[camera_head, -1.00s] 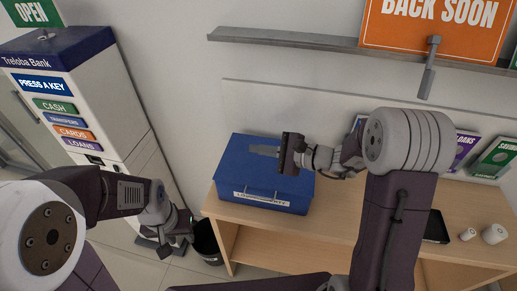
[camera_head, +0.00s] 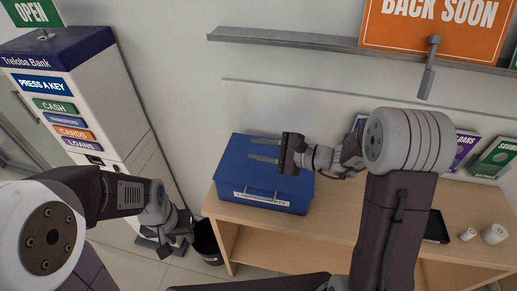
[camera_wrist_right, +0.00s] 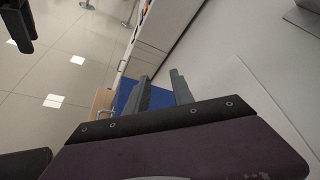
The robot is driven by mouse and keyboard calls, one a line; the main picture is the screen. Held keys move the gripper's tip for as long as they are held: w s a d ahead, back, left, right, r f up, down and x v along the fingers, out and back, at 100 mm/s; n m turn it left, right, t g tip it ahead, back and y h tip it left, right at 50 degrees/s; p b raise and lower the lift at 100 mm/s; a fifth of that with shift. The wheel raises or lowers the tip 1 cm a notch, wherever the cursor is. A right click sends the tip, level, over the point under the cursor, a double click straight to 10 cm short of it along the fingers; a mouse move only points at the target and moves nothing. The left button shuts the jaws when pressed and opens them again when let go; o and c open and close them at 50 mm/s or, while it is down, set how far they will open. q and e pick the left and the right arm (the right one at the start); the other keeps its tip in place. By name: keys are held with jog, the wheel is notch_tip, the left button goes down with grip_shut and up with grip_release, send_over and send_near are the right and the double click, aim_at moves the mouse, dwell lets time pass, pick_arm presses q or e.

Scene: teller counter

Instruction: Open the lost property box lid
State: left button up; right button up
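The lost property box (camera_head: 235,170) is blue, with its lid shut, and stands on the wooden counter. A handle (camera_head: 262,190) and a white label (camera_head: 262,199) are on its front side. My right gripper (camera_head: 265,150) is over the top of the box, with its two fingers apart and nothing between them. In the right wrist view the open fingers (camera_wrist_right: 162,92) show with part of the blue box (camera_wrist_right: 128,92) beside and below them. I cannot tell whether they touch the lid. My left gripper (camera_head: 165,248) hangs low at the left, away from the box; its fingers are unclear.
The wooden counter (camera_head: 340,215) has free room right of the box. A dark bin (camera_head: 207,240) stands on the floor at its left. A bank machine (camera_head: 110,110) is at the left. A shelf (camera_head: 300,39) runs along the wall above. White cups (camera_head: 494,234) and leaflets (camera_head: 495,157) are at the right.

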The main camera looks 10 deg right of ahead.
jog(key=b+v, duration=0.3)
jog(key=v, duration=0.6)
